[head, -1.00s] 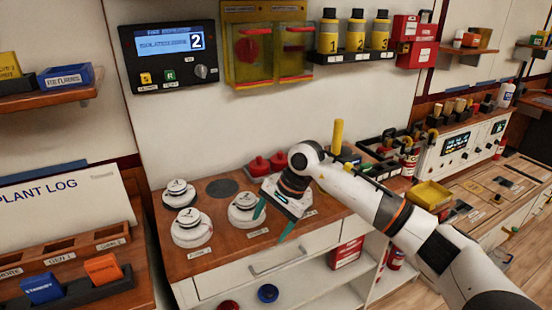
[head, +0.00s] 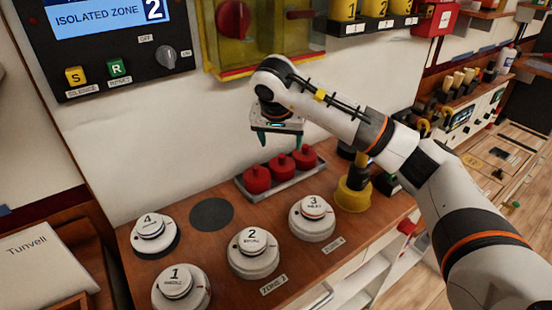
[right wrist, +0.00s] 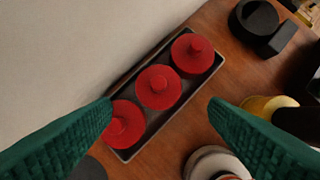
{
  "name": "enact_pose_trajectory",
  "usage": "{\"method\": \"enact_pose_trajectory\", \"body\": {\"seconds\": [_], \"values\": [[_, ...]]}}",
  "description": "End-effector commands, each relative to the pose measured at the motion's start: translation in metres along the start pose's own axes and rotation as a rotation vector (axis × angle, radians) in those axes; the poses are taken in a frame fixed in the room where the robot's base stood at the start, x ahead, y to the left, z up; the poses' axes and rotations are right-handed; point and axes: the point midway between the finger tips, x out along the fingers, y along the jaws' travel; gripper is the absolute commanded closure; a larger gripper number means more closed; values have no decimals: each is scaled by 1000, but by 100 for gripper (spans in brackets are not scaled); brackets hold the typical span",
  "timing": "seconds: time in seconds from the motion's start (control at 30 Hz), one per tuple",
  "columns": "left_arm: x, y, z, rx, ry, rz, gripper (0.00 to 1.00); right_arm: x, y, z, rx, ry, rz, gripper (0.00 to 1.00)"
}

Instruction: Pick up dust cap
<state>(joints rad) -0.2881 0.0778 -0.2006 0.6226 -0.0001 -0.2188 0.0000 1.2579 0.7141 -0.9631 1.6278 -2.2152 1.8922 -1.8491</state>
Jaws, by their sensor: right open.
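Three red dust caps sit in a row in a grey tray (head: 286,187) at the back of the wooden counter. The left cap (head: 257,179), the middle cap (head: 281,167) and the right cap (head: 305,156) each have a small knob on top. My right gripper (head: 281,143) is above the tray, open and empty, its green fingers pointing down. In the right wrist view the middle cap (right wrist: 158,86) lies ahead between the fingers, and the left cap (right wrist: 123,123) is close by the left finger, which partly covers it. My left gripper is not in view.
White numbered detectors stand in front: 1 (head: 180,288), 2 (head: 253,252), 3 (head: 312,217) and 4 (head: 153,234). A dark round disc (head: 211,214) lies left of the tray. A yellow-based post (head: 353,192) stands to the right. The wall panel (head: 115,45) rises behind.

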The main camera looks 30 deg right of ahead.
Motion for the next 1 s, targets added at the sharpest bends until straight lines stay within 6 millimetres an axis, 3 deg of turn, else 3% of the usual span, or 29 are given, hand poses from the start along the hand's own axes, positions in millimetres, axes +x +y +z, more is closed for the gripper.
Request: {"method": "enact_pose_trajectory", "body": {"seconds": [0.1, 0.2, 0.47, 0.73, 1.0], "values": [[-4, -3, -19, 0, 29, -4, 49, 23, 0, -1, 0, 6, -2, 31], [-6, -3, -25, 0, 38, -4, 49, 39, 0, -1, 0, 5, -1, 31], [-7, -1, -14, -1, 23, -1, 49, 60, 1, 0, 1, 3, 0, 31], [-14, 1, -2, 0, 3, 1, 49, 99, 3, 4, 2, 5, 1, 31], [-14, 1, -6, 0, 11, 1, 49, 108, 3, 4, -1, 2, 2, 31]]}}
